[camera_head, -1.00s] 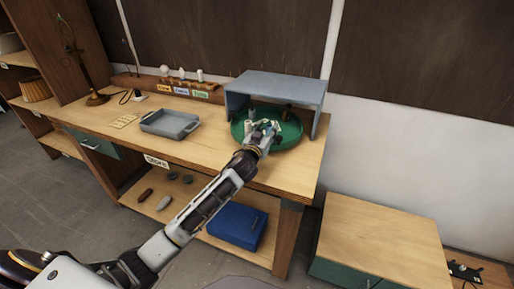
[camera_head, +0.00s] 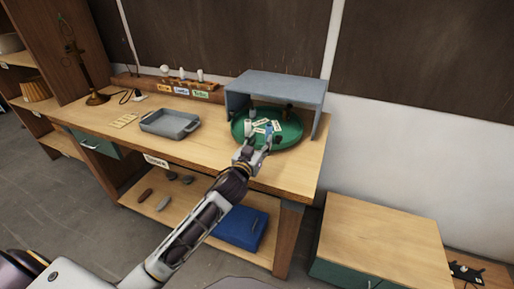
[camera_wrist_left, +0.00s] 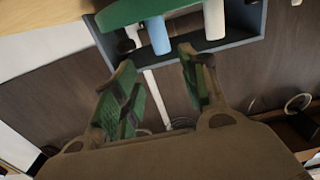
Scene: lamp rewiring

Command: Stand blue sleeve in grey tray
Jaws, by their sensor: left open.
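The blue sleeve (camera_wrist_left: 158,36) is a small light-blue cylinder on the green round tray (camera_head: 291,138) under the grey shelf. In the wrist view it lies just beyond my left gripper's fingertips (camera_wrist_left: 156,58), roughly in line with the gap between them. In the head view a small blue patch, likely the sleeve (camera_head: 268,129), shows just beyond my left gripper (camera_head: 256,149). That gripper is open and empty at the green tray's near edge. The grey tray (camera_head: 170,124) is rectangular, looks empty and sits on the bench to the left. My right gripper is out of view.
A white cylinder (camera_wrist_left: 213,19) stands beside the sleeve, with a dark piece on its other side. The grey shelf (camera_head: 280,84) covers the green tray from above. Bare bench lies between the two trays.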

